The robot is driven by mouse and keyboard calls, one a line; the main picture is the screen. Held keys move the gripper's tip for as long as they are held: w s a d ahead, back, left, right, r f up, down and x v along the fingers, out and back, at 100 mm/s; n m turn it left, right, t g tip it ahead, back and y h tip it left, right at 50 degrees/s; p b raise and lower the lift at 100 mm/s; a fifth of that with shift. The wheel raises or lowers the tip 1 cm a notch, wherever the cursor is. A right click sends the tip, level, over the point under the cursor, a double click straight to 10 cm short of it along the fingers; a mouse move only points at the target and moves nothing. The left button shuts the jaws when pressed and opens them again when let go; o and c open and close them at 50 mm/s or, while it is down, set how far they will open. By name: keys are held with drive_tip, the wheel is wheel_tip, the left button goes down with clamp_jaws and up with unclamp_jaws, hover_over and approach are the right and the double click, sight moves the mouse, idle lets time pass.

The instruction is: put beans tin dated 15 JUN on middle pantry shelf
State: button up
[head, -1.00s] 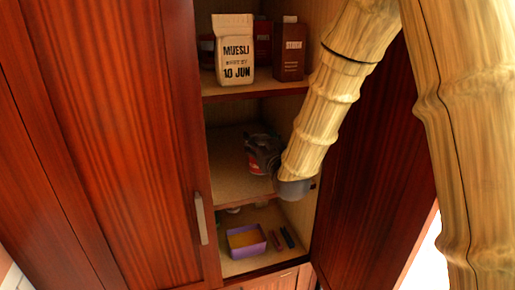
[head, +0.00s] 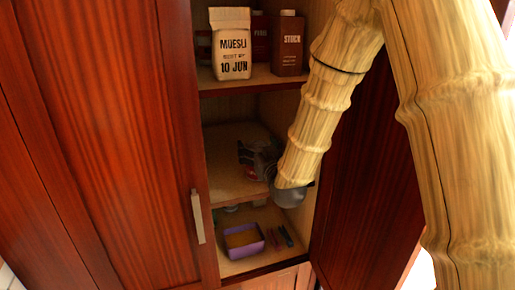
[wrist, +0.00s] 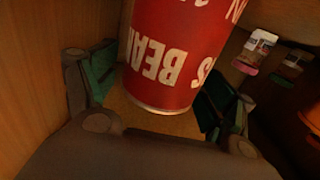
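A red tin (wrist: 168,60) with white lettering, part of which reads BEAN, fills the upper middle of the wrist view. The lettering is upside down, and no date shows. My gripper (wrist: 158,92) has one green-padded finger on each side of the tin, close against it, and looks shut on it. In the head view my gripper (head: 262,158) is at the middle shelf (head: 228,178), near its right side. Only a little of the tin's red shows there, low by the fingers. I cannot tell whether the tin touches the shelf.
A MUESLI bag (head: 232,45) marked 10 JUN and a STOCK carton (head: 288,45) stand on the upper shelf. A purple box (head: 243,241) and small items lie below. The open right door (head: 365,165) flanks my arm. The middle shelf's left part is clear.

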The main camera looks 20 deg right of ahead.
drive_tip(key=shift+r, duration=0.1)
drive_tip(key=s+b, duration=0.3)
drive_tip(key=s, duration=0.9)
drive_tip(key=s+f+g, duration=0.3)
drive_tip(key=f, duration=0.8)
drive_tip(key=s+f+g, duration=0.3)
drive_tip(key=s+f, duration=0.1)
drive_tip(key=f, duration=0.8)
drive_tip(key=s+f+g, duration=0.3)
drive_tip(key=f, duration=0.8)
drive_tip(key=s+f+g, duration=0.4)
drive_tip(key=s+f, duration=0.6)
drive_tip(key=s, duration=0.3)
drive_tip(key=s+f+g, duration=0.5)
drive_tip(key=s+f, duration=0.5)
drive_tip(key=s, duration=0.3)
drive_tip(key=shift+s+f+m, duration=0.3)
drive_tip(key=shift+s+m, duration=0.05)
drive_tip(key=shift+m, duration=0.05)
drive_tip(key=shift+h, duration=0.3)
